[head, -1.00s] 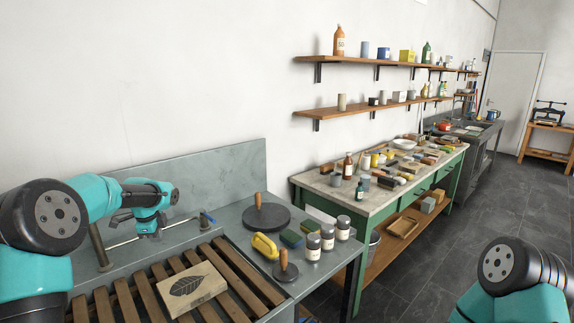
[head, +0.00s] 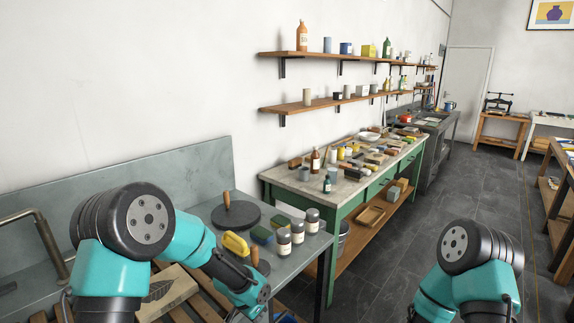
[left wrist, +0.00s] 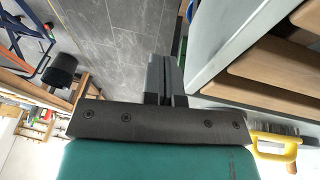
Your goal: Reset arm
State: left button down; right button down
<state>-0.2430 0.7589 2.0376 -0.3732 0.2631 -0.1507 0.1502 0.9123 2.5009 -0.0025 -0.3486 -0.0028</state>
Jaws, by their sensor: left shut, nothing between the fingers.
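My left gripper (left wrist: 164,72) is shut and empty in the left wrist view, with its two dark fingers together. In the head view my left arm reaches over the wooden slats of the sink, and its wrist is at the bottom middle, pointing down; the fingertips cannot be made out there. My right arm shows at the lower right in the head view, but its gripper is out of the picture. A pale stone block with a leaf drawing (head: 162,291) lies on the slats, partly hidden by my left arm.
A yellow-handled brush (head: 235,243), labelled jars (head: 284,241) and a round dark disc with a wooden handle (head: 237,216) stand on the grey counter near my left arm. A crowded green workbench (head: 345,196) is beyond. The tiled floor (head: 400,230) is open to the right.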

pick_arm(q)
jog(key=s+a+f+n, duration=0.5)
jog(key=s+a+f, duration=0.1)
jog(key=s, duration=0.5)
jog(key=s+a+f+n, duration=0.5)
jog(key=s+a+f, duration=0.2)
jog(key=s+f, duration=0.2)
jog(key=s, duration=0.2)
jog(key=shift+s+f+g+h, duration=0.25)
jog(key=shift+s+g+h, duration=0.05)
jog(key=shift+s, duration=0.05)
dwell(1.0)
